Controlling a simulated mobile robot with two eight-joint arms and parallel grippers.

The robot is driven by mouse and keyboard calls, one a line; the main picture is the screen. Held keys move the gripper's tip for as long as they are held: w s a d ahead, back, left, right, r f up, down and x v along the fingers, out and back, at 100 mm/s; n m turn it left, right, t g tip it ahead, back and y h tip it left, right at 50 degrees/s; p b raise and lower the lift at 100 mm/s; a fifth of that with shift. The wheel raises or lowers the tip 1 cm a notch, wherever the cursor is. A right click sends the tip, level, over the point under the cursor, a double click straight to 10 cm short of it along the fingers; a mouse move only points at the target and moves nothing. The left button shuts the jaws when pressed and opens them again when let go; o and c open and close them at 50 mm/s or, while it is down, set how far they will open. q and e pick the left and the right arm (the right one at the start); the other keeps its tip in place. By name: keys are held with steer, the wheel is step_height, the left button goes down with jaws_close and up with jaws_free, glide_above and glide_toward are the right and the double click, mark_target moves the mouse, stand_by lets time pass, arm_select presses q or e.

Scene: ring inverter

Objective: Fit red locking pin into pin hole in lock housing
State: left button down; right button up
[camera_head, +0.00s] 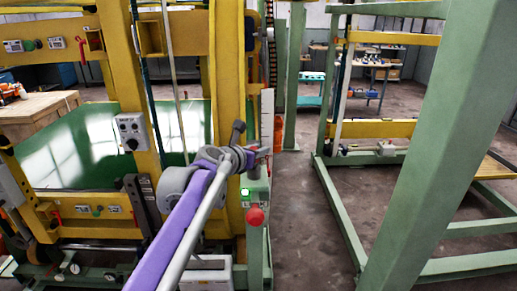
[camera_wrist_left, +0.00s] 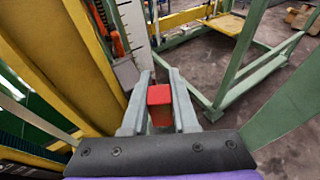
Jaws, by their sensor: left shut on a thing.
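My left gripper (camera_head: 262,153) is at the end of the purple and grey arm, in front of the yellow upright. In the left wrist view its two grey fingers (camera_wrist_left: 160,78) are shut on a red block-shaped piece (camera_wrist_left: 160,104), which looks like the red locking pin. Its lower part is hidden between the fingers. In the head view the held pin cannot be made out clearly. No pin hole can be made out, and I cannot tell which part is the lock housing. My right gripper is not in view.
A yellow frame (camera_head: 230,75) with a control box (camera_head: 131,131) stands left of and behind the gripper. A green post with a red button (camera_head: 255,215) is just below it. A green frame (camera_head: 340,210) stands at right. Open floor (camera_head: 305,225) lies between.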

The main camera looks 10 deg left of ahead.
arm_select(q)
steer(key=shift+f, duration=0.6)
steer(key=c, duration=0.6)
jaws_free()
steer(key=v, duration=1)
steer(key=shift+s+r+b, duration=0.2)
steer(key=shift+s+b, duration=0.15)
